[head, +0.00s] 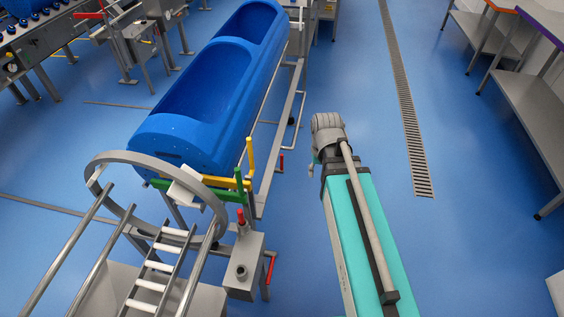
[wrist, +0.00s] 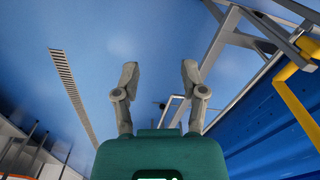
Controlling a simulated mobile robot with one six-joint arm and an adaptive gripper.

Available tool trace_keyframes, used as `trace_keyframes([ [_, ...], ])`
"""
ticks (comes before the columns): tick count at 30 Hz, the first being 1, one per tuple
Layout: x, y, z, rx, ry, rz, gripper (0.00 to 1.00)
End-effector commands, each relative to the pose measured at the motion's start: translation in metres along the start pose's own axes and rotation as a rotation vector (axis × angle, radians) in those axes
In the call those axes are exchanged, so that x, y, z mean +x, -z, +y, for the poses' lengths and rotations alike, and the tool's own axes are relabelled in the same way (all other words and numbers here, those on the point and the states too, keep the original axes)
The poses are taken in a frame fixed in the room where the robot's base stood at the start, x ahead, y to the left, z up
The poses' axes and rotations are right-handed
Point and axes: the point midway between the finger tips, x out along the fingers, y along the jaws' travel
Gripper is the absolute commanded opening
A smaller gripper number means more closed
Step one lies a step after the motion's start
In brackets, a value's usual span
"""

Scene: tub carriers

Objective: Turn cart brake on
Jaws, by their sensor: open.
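The blue tub carrier (head: 215,85) stands on a grey metal frame left of my arm in the head view; its blue side (wrist: 265,140) fills the lower right of the wrist view. A yellow lever (head: 250,158) and a green lever (head: 240,187) stick up at its near end. A yellow bar (wrist: 298,115) shows at the right of the wrist view. Small red parts show at the frame (head: 281,163) and near the floor (head: 271,269); I cannot tell which part is the brake. My gripper (wrist: 159,75) is open and empty, apart from the carrier.
A round metal hoop and ladder (head: 165,265) stand at the near left, beside a grey box with a red-topped knob (head: 241,219). A floor drain (head: 405,100) runs on the right. Steel tables (head: 530,95) stand far right. Blue floor between is clear.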

Motion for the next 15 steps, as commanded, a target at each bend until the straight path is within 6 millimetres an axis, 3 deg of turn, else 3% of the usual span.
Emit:
trace_keyframes([
  [1, 0.011, 0.022, -0.004, 0.001, 0.000, 0.000, 0.57],
  [15, 0.078, 0.200, -0.057, 0.036, 0.000, 0.000, 0.57],
])
